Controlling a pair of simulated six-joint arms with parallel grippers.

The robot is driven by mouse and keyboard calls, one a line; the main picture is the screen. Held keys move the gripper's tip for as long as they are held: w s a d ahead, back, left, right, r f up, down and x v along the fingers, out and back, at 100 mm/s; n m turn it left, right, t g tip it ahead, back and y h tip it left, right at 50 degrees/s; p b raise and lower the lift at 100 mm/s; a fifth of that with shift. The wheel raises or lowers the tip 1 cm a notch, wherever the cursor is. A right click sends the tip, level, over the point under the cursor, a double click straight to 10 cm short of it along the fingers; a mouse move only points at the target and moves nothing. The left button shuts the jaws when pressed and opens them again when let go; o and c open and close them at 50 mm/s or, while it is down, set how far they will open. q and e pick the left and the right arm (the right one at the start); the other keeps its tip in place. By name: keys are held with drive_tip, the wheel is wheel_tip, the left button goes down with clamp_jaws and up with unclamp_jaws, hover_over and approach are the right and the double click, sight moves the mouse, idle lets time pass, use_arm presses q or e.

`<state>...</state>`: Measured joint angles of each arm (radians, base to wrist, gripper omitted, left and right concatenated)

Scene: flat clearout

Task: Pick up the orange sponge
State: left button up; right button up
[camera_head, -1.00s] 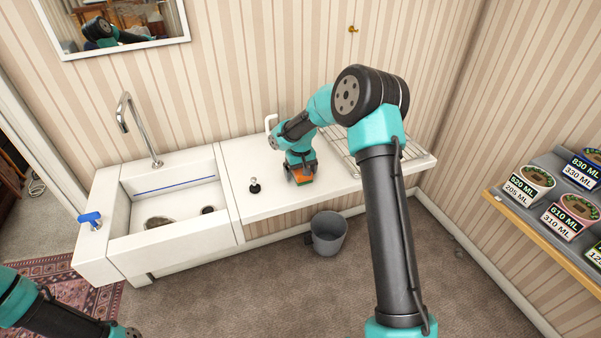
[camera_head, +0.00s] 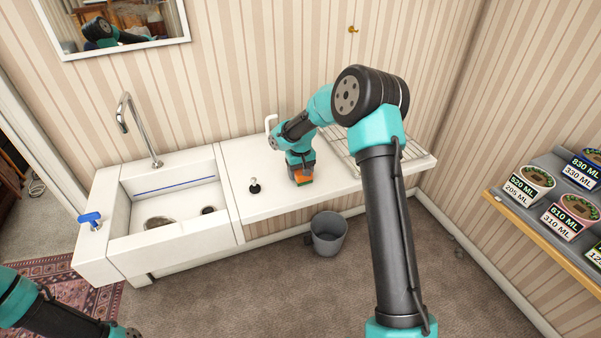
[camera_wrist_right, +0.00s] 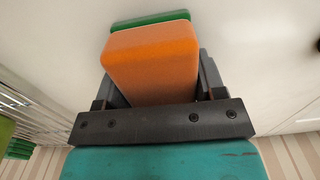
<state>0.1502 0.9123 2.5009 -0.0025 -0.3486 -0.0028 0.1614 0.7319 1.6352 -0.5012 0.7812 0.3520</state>
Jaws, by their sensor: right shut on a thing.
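The orange sponge (camera_head: 303,176) is a block with a green layer on its far face. It is at the counter to the right of the sink in the head view. It also fills the middle of the right wrist view (camera_wrist_right: 153,60). My right gripper (camera_head: 301,174) points down at the counter and is shut on the sponge, with a finger on each side of it. I cannot tell whether the sponge touches the counter. My left arm shows at the lower left, but its gripper fingers do not show.
A white sink (camera_head: 180,233) with a tap (camera_head: 126,115) is left of the sponge. A small dark-based item (camera_head: 255,187) stands on the counter. A wire rack (camera_head: 345,147) lies to the right. A grey bin (camera_head: 328,234) stands on the floor below.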

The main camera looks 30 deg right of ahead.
drive_tip(key=shift+r, duration=0.5)
wheel_tip(320, 180, up, 3)
drive_tip(key=shift+f, duration=0.1)
drive_tip(key=s+a+r, duration=0.1)
drive_tip(key=s+a, duration=0.7)
drive_tip(key=s, duration=0.5)
drive_tip(key=shift+s+a, duration=0.2)
drive_tip(key=shift+s, duration=0.15)
drive_tip(key=shift+r, duration=0.1)
drive_tip(key=o, duration=0.3)
drive_tip(key=shift+c, duration=1.1)
drive_tip(key=w+a+r+m, duration=0.1)
drive_tip(key=w+a+r, duration=0.2)
drive_tip(key=w+a, duration=0.4)
drive_tip(key=a, duration=0.4)
drive_tip(key=shift+w+m, duration=0.3)
